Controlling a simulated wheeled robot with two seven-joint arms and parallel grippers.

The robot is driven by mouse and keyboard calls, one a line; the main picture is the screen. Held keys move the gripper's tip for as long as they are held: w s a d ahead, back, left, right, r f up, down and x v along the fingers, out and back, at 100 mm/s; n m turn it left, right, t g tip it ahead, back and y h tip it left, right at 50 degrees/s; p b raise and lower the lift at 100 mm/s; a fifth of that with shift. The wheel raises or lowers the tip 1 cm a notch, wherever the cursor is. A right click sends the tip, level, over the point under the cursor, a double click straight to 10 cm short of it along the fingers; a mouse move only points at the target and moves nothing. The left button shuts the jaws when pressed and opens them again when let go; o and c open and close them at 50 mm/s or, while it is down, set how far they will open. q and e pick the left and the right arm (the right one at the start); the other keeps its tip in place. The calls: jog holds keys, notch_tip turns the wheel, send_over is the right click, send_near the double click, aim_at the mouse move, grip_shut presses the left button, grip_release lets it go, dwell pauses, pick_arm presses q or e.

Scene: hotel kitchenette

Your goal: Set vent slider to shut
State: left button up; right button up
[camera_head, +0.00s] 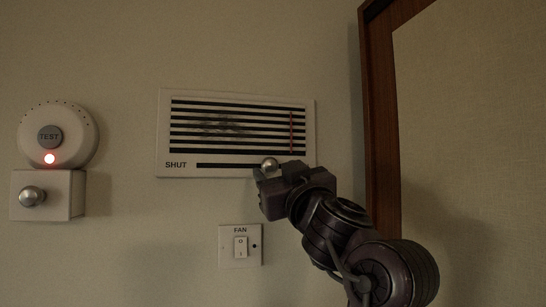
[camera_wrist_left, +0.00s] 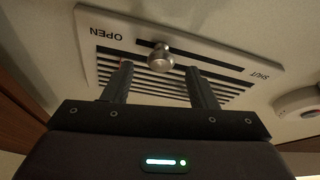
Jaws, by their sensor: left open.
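The vent (camera_head: 163,130) is a white wall panel with dark slats, and "SHUT" is printed at its lower left. Its slider knob (camera_head: 269,164) is a round metal ball on the dark slot (camera_head: 225,165), well to the right of "SHUT". In the left wrist view the vent (camera_wrist_left: 90,25) appears upside down. There the knob (camera_wrist_left: 160,57) sits nearer "OPEN" than "SHUT". My left gripper (camera_wrist_left: 158,70) is open, with one finger on each side of the knob and gaps visible. In the head view my left gripper (camera_head: 270,178) hides the slot's right end.
A round alarm (camera_head: 57,120) with a TEST button and red light is at the left, above a white box (camera_head: 62,195) with a metal knob. A fan switch (camera_head: 240,246) is below the vent. A wood-framed panel (camera_head: 380,120) stands at the right.

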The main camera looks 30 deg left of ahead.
aim_at(272, 166)
pick_arm(q)
jog(key=shift+p+x, duration=0.65)
jog(key=shift+x, duration=0.95)
jog(key=shift+c, duration=0.4)
